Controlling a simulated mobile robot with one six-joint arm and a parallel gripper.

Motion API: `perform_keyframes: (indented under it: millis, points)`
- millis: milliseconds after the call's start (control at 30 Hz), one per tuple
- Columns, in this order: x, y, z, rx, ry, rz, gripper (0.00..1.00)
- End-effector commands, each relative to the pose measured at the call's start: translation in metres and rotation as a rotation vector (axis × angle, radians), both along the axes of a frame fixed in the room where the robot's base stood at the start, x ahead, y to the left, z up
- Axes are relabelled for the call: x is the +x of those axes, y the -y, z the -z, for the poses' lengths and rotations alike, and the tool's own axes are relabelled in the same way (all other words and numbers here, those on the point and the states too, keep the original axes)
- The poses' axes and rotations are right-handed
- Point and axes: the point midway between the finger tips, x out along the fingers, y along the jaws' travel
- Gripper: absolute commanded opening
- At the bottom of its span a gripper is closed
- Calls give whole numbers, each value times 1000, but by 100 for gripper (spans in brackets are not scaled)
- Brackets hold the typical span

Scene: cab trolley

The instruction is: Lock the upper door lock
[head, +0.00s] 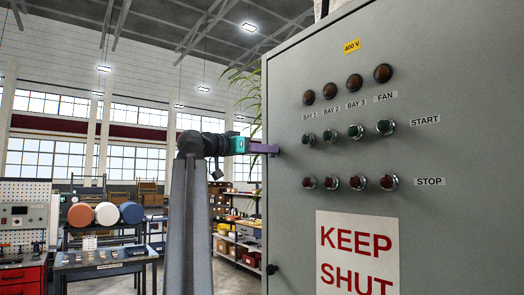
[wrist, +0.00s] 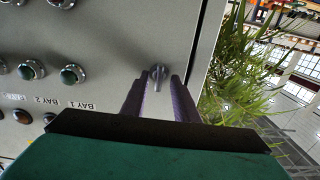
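The upper door lock (wrist: 158,71) is a small grey knob near the edge of the grey cabinet door (head: 420,230). In the wrist view it sits between the tips of my gripper's two purple fingers (wrist: 158,79). The fingers are apart, with a narrow gap showing on each side of the knob, so my gripper is open around it. In the head view my gripper (head: 273,149) is at the door's left edge and hides the upper lock. A dark lower lock (head: 271,269) shows further down the same edge.
Lamps, green START buttons (head: 356,132) and red STOP buttons (head: 357,183) stick out right of my gripper. A KEEP SHUT sign (head: 357,250) is below them. A leafy plant (wrist: 245,75) stands close beside the cabinet edge.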

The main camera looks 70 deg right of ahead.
Motion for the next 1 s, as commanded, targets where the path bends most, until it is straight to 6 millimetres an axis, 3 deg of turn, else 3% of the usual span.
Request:
perform_keyframes:
  millis: [467, 1000]
  points:
    - [10, -14, 3, 2, 0, -2, 27]
    - [49, -75, 0, 2, 0, -2, 27]
